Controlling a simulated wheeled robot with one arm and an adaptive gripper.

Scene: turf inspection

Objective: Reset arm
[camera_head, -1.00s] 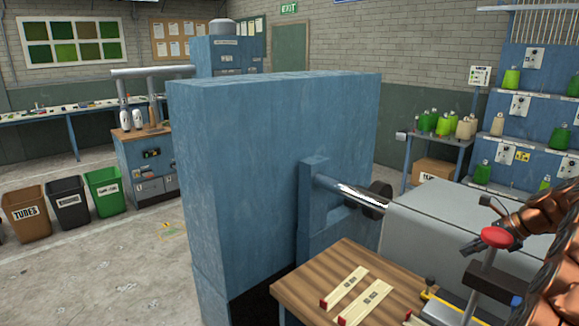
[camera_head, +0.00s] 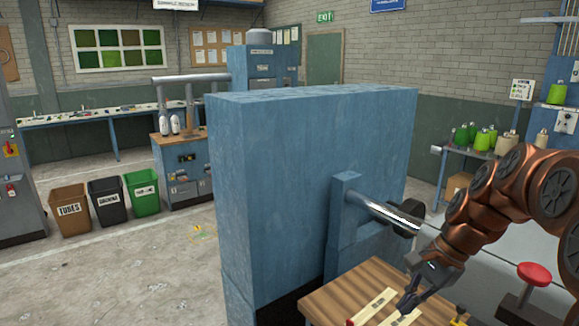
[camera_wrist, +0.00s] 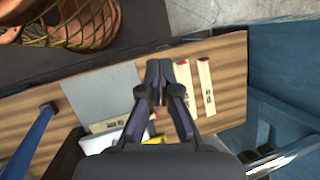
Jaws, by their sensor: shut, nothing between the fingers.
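My copper-coloured arm comes in from the right in the head view. My gripper (camera_head: 408,300) is shut and empty, and it hangs over the wooden bench top (camera_head: 345,290). In the wrist view my gripper (camera_wrist: 165,68) points over the same bench top (camera_wrist: 228,60), its fingertips together near two pale wooden strips with red ends. One strip (camera_wrist: 206,88) lies to the right of the fingers. The other strip (camera_wrist: 184,78) is partly hidden behind a finger.
A large blue machine cabinet (camera_head: 315,180) stands left of the bench, with a metal shaft (camera_head: 385,210) sticking out. A red knob (camera_head: 534,274) stands at right. Three bins, including a green one (camera_head: 143,194), stand at left on open floor (camera_head: 130,265).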

